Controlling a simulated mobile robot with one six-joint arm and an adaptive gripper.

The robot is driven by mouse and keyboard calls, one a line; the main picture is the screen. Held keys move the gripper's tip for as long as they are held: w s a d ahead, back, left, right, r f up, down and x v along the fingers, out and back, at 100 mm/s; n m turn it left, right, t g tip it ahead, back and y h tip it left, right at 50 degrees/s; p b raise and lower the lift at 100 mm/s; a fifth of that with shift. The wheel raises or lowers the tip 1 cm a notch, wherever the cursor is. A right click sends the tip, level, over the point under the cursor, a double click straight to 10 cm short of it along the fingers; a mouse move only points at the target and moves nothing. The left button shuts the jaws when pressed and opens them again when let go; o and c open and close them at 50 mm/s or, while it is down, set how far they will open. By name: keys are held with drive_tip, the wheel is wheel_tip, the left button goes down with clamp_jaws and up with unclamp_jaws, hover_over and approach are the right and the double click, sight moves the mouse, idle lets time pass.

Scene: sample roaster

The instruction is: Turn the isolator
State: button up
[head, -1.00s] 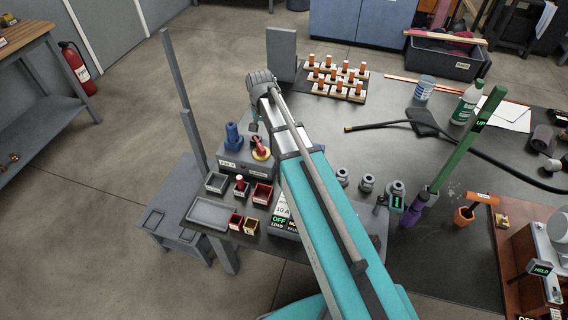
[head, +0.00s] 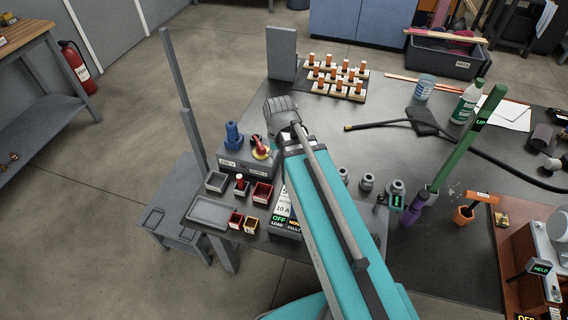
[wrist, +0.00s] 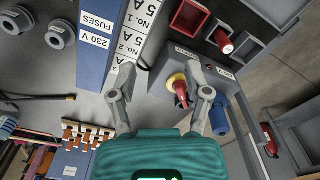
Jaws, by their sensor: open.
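The isolator is a red rotary handle on a yellow disc (head: 260,148), on top of a grey box (head: 246,166) at the left end of the bench. In the wrist view the isolator's red handle (wrist: 180,92) shows right of centre, between my fingers and nearer the right one. My gripper (wrist: 162,66) is open and empty, its fingers spread on either side. I cannot tell how far above the handle the fingers are.
A blue plug-like fitting (head: 233,135) stands beside the isolator, close to my right finger in the wrist view (wrist: 218,117). Small red bins (head: 262,193) and a grey tray (head: 211,213) lie in front. A grey upright panel (head: 282,54) and a fuse rack (head: 338,80) stand behind.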

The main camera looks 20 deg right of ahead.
drive_tip(key=shift+s+d+n, duration=0.15)
drive_tip(key=shift+s+n, duration=0.35)
drive_tip(key=shift+s, duration=1.1)
